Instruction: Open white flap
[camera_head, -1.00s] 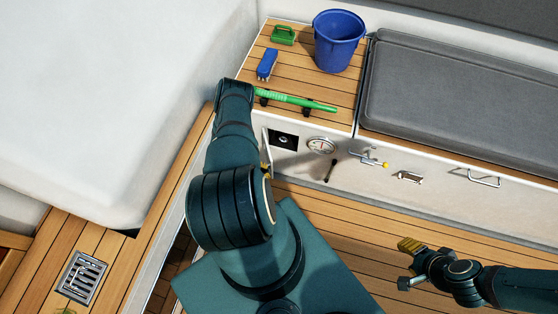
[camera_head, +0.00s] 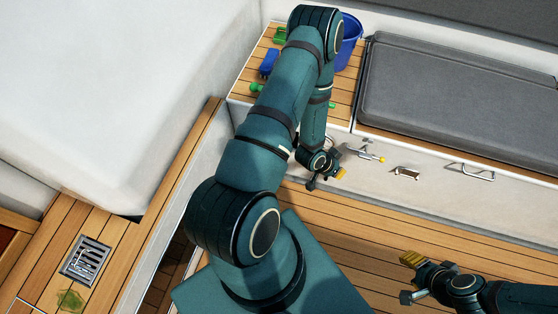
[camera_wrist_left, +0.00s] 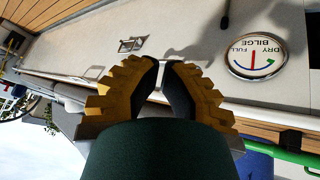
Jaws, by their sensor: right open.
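No white flap can be made out now; my left arm covers the dark square recess in the white bench front. My left gripper (camera_head: 327,174) is in front of that bench front, left of the valve with a yellow tip (camera_head: 371,155). In the left wrist view its yellow fingers (camera_wrist_left: 161,66) have their tips close together, with nothing seen held between them. A round bilge gauge (camera_wrist_left: 257,50) lies to the right of the fingertips, apart from them. My right gripper (camera_head: 409,277) is open and empty over the wooden floor at lower right.
A small metal catch (camera_head: 406,173) and a metal handle (camera_head: 478,172) are on the bench front. A grey cushion (camera_head: 450,95) lies on top. A blue bucket (camera_head: 349,42), a blue brush (camera_head: 269,62) and a green-handled tool (camera_wrist_left: 297,154) are near my left arm.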

